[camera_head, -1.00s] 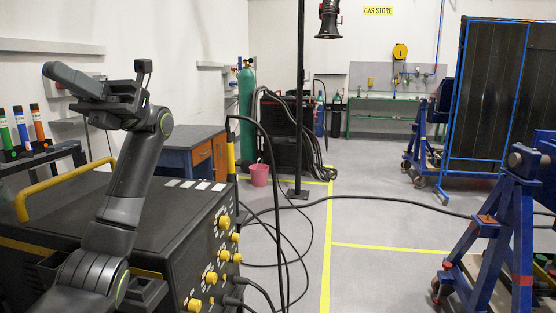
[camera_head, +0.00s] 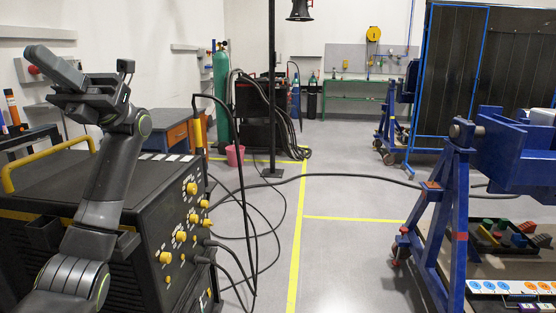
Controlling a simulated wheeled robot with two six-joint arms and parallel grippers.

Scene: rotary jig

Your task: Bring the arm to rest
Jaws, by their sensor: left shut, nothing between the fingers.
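My left arm comes in from the lower left and stands folded upward. Its left gripper (camera_head: 40,56) is raised at the upper left, pointing up and left, with its fingers shut and empty. It appears in front of the black welding machine (camera_head: 130,200) and the pale wall, and holds nothing. My right gripper is not in view.
A blue rotary jig (camera_head: 455,200) stands at right, with a tray of coloured blocks (camera_head: 510,238) beside it. Black cables (camera_head: 370,178) cross the grey floor. A pole (camera_head: 272,100), pink bucket (camera_head: 235,155) and green cylinder (camera_head: 220,100) stand farther back.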

